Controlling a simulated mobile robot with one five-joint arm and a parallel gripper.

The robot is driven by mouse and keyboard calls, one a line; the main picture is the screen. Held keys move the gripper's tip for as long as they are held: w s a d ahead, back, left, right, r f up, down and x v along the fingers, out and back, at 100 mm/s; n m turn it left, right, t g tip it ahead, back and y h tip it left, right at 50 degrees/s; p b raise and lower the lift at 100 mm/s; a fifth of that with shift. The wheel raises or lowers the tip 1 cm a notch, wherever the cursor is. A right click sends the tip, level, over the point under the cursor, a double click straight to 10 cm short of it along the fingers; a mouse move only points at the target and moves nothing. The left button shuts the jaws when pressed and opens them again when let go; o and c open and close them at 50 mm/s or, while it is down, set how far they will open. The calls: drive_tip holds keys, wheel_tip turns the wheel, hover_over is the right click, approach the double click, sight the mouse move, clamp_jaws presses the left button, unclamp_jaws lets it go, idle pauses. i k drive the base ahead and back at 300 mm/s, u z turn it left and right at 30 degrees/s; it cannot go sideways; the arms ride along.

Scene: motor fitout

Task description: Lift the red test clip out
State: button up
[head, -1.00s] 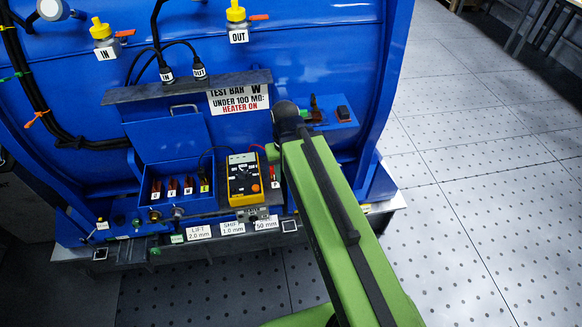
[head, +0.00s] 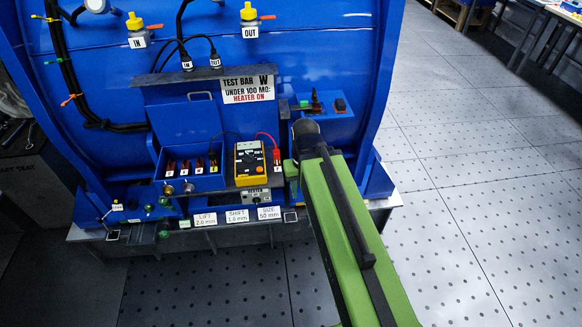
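A second clip, yellowish and dark (head: 213,161), stands at the left of the meter on a black lead. My green arm reaches up from the lower right, and its dark end (head: 306,132) is just right of the red clip in the picture. I cannot make out the fingers or whether they touch anything.
Several copper-coloured terminals stand in the blue box (head: 192,184). A dark ledge (head: 192,75) with a "TEST BAR" sign (head: 247,88) overhangs it. A small blue shelf with a dark red switch (head: 340,105) is at the right. The floor at the right is clear.

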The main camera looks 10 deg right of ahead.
sight(275, 154)
drive_tip(key=u, duration=0.2)
drive_tip(key=i, duration=0.55)
drive_tip(key=z, duration=1.25)
drive_tip(key=k, duration=0.1)
drive_tip(key=u, duration=2.9)
drive_tip(key=i, duration=0.25)
drive_tip(key=u, duration=0.4)
drive_tip(key=k, duration=0.8)
drive_tip(key=z, duration=0.2)
drive_tip(key=i, duration=0.8)
drive_tip(key=u, duration=0.05)
